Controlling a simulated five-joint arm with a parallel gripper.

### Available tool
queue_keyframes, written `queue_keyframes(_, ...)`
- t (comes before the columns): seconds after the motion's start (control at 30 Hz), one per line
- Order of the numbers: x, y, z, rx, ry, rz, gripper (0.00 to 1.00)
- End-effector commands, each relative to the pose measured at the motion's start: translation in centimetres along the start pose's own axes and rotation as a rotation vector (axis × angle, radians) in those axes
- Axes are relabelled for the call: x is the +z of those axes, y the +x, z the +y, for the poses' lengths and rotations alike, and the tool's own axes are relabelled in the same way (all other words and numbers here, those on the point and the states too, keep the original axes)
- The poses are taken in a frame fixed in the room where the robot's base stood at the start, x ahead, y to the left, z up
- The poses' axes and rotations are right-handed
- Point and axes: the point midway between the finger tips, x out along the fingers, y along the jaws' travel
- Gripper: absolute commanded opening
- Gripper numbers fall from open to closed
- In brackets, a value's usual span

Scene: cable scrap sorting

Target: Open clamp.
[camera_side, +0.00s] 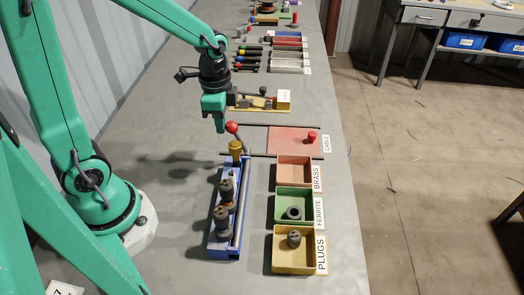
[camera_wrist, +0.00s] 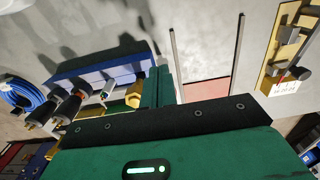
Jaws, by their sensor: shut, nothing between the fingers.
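The clamp appears to be the lever with a red ball knob (camera_side: 232,127) at the far end of a blue fixture (camera_side: 226,248). The lever leans up and left beside a yellow-gold post (camera_side: 236,147). My gripper (camera_side: 220,129) is shut and empty, pointing down just left of the knob; I cannot tell whether it touches. Two dark cable plugs (camera_side: 221,218) stand upright in the blue fixture. In the wrist view the fixture's blue wall (camera_wrist: 100,68) and the gold post (camera_wrist: 134,94) show, with my green gripper body in front; the red knob is hidden there.
Bins for brass (camera_side: 294,171), ferrite (camera_side: 293,206) and plugs (camera_side: 293,250) stand right of the fixture. The ferrite and plugs bins each hold a part. The bench at left is clear.

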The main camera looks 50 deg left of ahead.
Motion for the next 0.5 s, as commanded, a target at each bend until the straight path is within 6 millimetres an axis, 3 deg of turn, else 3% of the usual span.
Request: queue_keyframes(0.5, -3.7, -0.8, 0.0, -0.001, 0.003, 0.001, 0.0)
